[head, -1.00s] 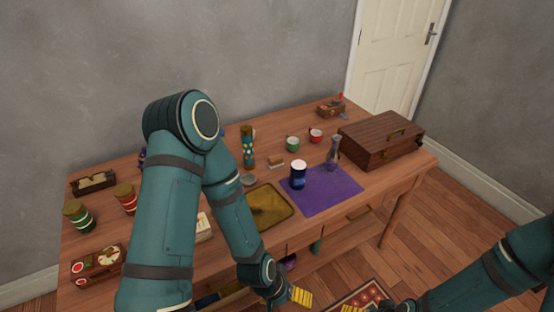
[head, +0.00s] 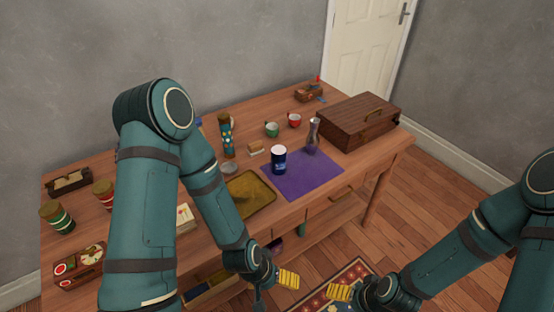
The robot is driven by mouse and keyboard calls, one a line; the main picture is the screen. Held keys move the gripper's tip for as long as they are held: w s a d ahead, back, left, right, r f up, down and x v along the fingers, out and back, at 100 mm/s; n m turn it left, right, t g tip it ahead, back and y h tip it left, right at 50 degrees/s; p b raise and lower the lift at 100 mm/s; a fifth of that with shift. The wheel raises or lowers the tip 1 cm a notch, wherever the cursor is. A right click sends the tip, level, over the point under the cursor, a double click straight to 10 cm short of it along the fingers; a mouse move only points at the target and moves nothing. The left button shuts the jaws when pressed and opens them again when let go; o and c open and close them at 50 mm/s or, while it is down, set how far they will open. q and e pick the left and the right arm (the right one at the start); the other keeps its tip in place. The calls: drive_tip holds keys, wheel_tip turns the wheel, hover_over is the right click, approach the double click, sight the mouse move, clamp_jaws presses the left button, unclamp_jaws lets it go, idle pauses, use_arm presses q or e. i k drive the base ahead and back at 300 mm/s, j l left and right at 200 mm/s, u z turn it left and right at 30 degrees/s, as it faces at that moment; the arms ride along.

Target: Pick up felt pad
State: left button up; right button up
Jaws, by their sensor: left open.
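A flat purple mat (head: 325,183) lies on the right half of the wooden table; it may be the felt pad, but I cannot tell for sure. A dark blue cup (head: 279,160) stands on it, and a glass vase (head: 313,136) stands at its back edge. My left gripper (head: 289,279), with yellow fingers, is open and empty in front of the table, below and apart from the mat. My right gripper (head: 338,291) is to its right, over the floor; its jaw opening is unclear.
A golden-brown tray (head: 262,187) lies left of the mat. A wooden case (head: 358,122) stands behind right. Green (head: 271,130) and red (head: 294,120) mugs stand at the back. An open drawer (head: 208,287) juts out at the front, partly hidden by my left arm.

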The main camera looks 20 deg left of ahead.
sight(255, 147)
drive_tip(key=i+l+u, duration=0.55)
drive_tip(key=l, duration=0.15)
drive_tip(key=l+u, duration=0.3)
drive_tip(key=i+l, duration=0.05)
